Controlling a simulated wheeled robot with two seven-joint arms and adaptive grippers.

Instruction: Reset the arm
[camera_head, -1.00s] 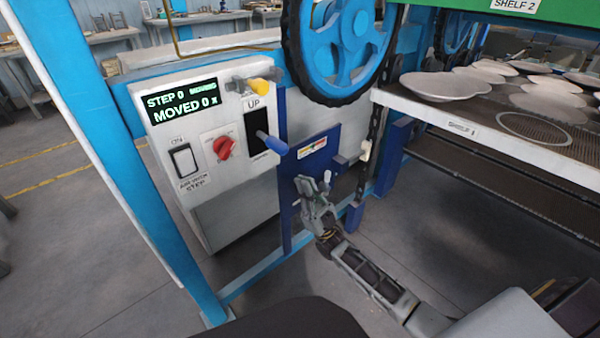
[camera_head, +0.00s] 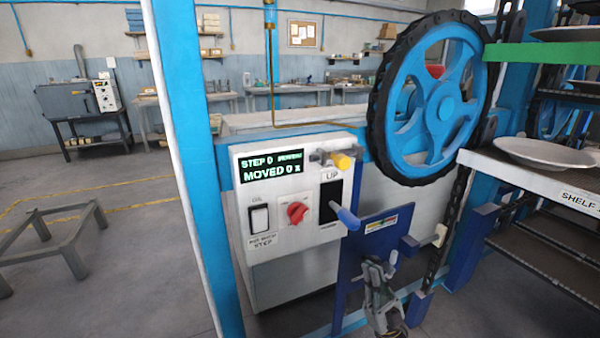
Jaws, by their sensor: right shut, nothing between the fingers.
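My right gripper (camera_head: 379,268) is at the lower middle of the head view, in front of the blue panel (camera_head: 364,245) and below the blue-handled lever. It is shut and holds nothing. The rest of my right arm falls mostly below the picture. My left gripper is not in view. The control box (camera_head: 290,205) stands left of the gripper.
A large blue wheel (camera_head: 441,103) with a black rim is above right of the box. Shelves with pale plates (camera_head: 543,153) stand at the right. A blue post (camera_head: 193,150) rises left of the box. A low metal frame (camera_head: 58,245) stands on open floor at the left.

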